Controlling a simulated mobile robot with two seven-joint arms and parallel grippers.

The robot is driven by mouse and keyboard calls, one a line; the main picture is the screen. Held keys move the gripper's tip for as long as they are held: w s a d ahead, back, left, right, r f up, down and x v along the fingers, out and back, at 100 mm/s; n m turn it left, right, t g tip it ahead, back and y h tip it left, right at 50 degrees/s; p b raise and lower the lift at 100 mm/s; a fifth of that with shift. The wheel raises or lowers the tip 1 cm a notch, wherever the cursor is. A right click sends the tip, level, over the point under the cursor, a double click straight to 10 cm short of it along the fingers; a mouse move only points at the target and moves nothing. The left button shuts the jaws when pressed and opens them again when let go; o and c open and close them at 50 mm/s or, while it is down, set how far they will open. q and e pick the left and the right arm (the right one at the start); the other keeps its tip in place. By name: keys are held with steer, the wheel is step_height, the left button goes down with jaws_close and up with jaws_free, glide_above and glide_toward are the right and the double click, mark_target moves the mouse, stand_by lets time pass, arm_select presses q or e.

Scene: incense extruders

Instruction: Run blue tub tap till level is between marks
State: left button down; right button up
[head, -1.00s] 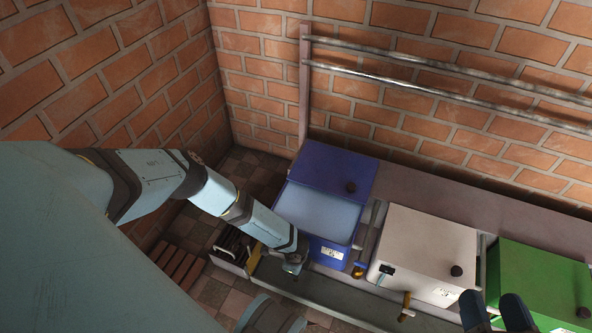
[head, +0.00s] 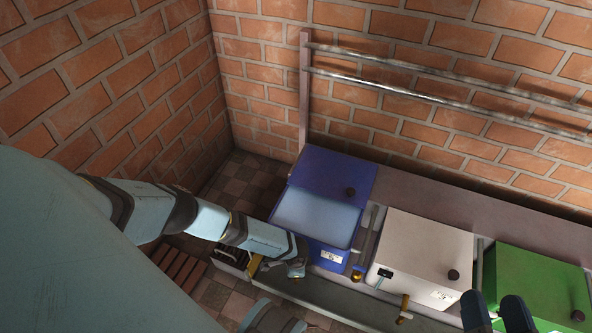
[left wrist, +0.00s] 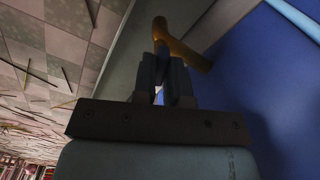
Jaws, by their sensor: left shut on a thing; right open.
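The blue tub (head: 332,172) stands in the corner in the head view, with a pale blue surface (head: 315,216) showing in its open front half. A white label (head: 331,256) is on its front; level marks are too small to make out. My left gripper (head: 296,270) is low at the tub's front left. In the left wrist view, its fingers (left wrist: 162,68) are shut on the brass tap (left wrist: 188,50), beside the tub's blue wall (left wrist: 262,62). In the head view my left gripper hides their contact. My right gripper (head: 497,314) is open and empty in front of the green tub.
A white tub (head: 428,240) and a green tub (head: 540,285) stand to the right, with brass fittings near the white one (head: 404,308). A grey ledge (head: 330,297) runs along the front. A slatted wooden piece (head: 180,268) lies on the tiled floor at left.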

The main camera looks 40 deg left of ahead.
stand_by(0.3)
arm_select(q)
steer(key=c, duration=1.2)
jaws_free()
steer(key=shift+o, duration=0.2)
steer(key=shift+r, duration=0.1)
arm_select(e)
steer(key=shift+r, duration=0.1)
arm_select(q)
step_height(320, 180, up, 8)
steer(key=p, duration=0.4)
steer(key=shift+p, duration=0.35)
step_height(320, 180, up, 6)
steer(key=shift+f+p, duration=0.2)
steer(key=shift+p, duration=0.95)
arm_select(e)
steer(key=r, duration=0.1)
steer(key=d+r+h, duration=0.1)
steer(key=r+t, duration=0.1)
steer(key=shift+d+r+m+h, duration=0.2)
steer(key=shift+d+m+h, duration=0.1)
steer(key=shift+d+m, duration=0.1)
